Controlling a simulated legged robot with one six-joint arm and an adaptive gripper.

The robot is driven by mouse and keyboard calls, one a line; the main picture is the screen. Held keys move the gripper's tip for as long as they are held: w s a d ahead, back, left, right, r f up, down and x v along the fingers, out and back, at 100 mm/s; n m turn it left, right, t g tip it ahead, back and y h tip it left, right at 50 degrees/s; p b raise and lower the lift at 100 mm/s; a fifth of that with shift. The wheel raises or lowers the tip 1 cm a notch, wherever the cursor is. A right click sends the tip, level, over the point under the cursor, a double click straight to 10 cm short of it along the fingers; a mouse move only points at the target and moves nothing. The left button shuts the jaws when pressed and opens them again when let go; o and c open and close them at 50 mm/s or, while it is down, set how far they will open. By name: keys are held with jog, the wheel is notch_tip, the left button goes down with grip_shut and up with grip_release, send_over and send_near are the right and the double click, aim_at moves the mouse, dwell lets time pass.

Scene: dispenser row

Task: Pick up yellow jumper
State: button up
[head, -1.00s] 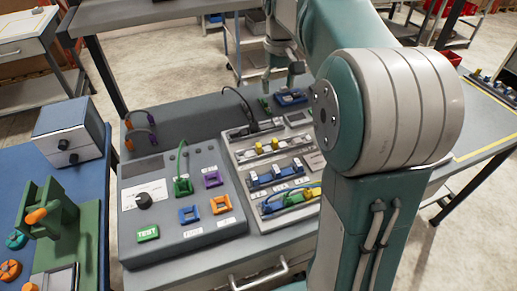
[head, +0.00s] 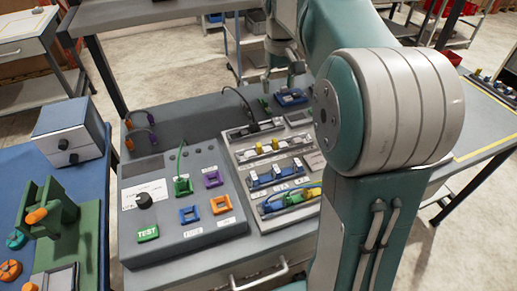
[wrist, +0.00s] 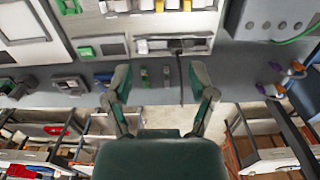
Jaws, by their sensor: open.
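Two small yellow pieces stand in a pale strip on the grey panel in the head view, a left one (head: 260,149) and a right one (head: 275,144). In the wrist view, a yellow piece (wrist: 187,5) shows at the top edge, with another (wrist: 159,5) beside it. My gripper (wrist: 160,75) is open and empty, over the panel's back edge, apart from the yellow pieces. It shows partly in the head view (head: 281,76).
A grey test box (head: 200,236) with coloured sockets and a green TEST button stands left of the panel. A black cable (head: 236,92) rises behind the panel. A blue block (head: 291,97) sits near my gripper. A blue table (head: 20,160) with a green fixture stands at left.

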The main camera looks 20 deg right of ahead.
jog(key=shift+c, duration=0.9)
jog(key=t, duration=0.4)
send_near(259, 145)
jog(key=x, duration=1)
jog(key=shift+w+f, duration=0.15)
jog(key=c, duration=0.8)
